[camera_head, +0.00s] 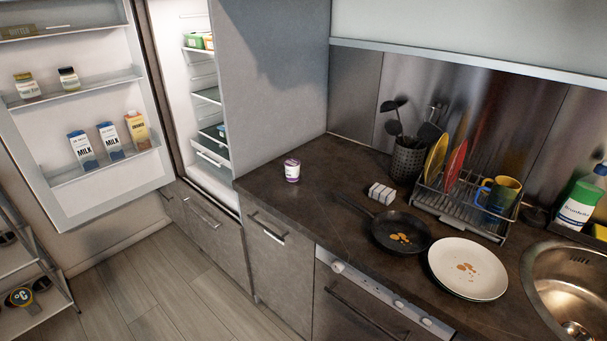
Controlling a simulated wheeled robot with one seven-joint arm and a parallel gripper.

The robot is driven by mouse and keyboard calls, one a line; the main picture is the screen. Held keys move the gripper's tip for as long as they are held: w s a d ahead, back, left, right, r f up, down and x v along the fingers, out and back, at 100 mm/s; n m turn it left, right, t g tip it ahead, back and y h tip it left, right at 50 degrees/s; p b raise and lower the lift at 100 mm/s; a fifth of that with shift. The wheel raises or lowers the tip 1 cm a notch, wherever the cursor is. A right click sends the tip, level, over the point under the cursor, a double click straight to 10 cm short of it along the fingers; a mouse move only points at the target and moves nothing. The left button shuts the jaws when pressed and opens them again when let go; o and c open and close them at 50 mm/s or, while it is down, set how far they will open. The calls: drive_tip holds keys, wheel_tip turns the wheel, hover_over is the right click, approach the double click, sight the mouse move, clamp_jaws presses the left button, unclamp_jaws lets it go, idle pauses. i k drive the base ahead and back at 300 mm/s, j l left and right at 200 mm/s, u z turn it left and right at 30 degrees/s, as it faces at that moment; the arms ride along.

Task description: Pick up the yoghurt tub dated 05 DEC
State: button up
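A small white tub with a purple band (292,170) stands upright on the dark countertop, near its left end beside the fridge. It looks like a yoghurt tub, but any date on it is too small to read. The fridge (189,110) stands open and shows part of its shelves, with green and orange packs (199,41) on an upper shelf and a partly hidden blue-green item lower down. Much of the fridge's inside is hidden by its side wall. My gripper is not in view.
The open fridge door (100,195) at left holds milk cartons (82,148) and jars (68,78). A frying pan (385,235), a plate (450,285), a dish rack (455,215) and a sink (560,270) fill the right counter. The floor (150,290) before the fridge is clear.

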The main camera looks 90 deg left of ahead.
sight(291, 166)
drive_tip(key=u, duration=2.9)
drive_tip(key=i+j, duration=0.3)
drive_tip(key=i+j+z, duration=0.1)
drive_tip(key=i+j, duration=0.2)
drive_tip(key=j, duration=0.15)
drive_tip(key=i+j, duration=0.25)
drive_tip(key=j, duration=0.15)
drive_tip(key=i+j, duration=0.3)
drive_tip(key=i+j+z, duration=0.1)
drive_tip(key=i+j, duration=0.15)
drive_tip(key=j, duration=0.25)
drive_tip(key=i+j, duration=0.25)
drive_tip(key=j, duration=0.15)
drive_tip(key=i+j, duration=0.15)
drive_tip(key=i, duration=0.25)
drive_tip(key=l+z, duration=0.05)
